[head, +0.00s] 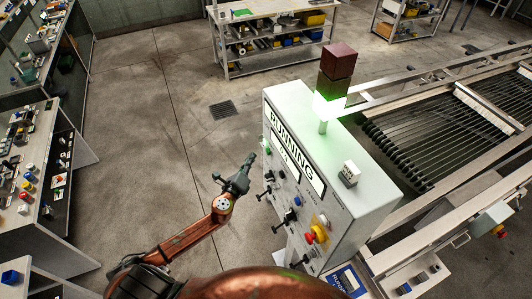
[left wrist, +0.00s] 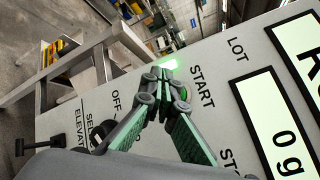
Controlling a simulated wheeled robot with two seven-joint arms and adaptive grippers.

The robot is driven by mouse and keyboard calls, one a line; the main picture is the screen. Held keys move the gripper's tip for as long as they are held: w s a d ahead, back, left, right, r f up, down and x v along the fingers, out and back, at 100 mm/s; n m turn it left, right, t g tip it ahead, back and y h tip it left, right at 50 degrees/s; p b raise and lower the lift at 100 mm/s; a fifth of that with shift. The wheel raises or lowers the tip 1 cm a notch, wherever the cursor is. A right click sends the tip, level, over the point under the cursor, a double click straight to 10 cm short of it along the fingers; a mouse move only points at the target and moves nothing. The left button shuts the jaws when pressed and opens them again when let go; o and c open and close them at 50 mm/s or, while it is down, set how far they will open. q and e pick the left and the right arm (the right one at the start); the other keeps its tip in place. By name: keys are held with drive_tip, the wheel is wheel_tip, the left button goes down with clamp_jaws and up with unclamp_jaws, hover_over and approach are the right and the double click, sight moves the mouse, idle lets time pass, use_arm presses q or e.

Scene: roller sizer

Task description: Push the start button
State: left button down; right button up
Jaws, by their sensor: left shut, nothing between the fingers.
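My left gripper (head: 247,160) is at the left edge of the white control panel (head: 350,232), fingers pointing at its upper left part. In the left wrist view the gripper (left wrist: 158,80) is shut and empty, its tips in front of the green start button (left wrist: 186,93) beside the START label. The tips cover most of the button; I cannot tell whether they touch it or whether it is pressed. The panel's screen (head: 288,150) reads RUNNING, and the lower segment of the stack light (head: 329,104) glows bright green. My right gripper is not in view.
Below on the panel are several knobs and switches and a red emergency stop on yellow (head: 317,234). The roller sizer (head: 440,120) stands at the right. A workbench (head: 40,190) with small parts is at the left; the floor (head: 150,130) between is clear.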

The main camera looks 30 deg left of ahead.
use_arm(q)
drive_tip(key=shift+s+a, duration=0.6)
drive_tip(key=shift+s, duration=0.1)
idle(0.3)
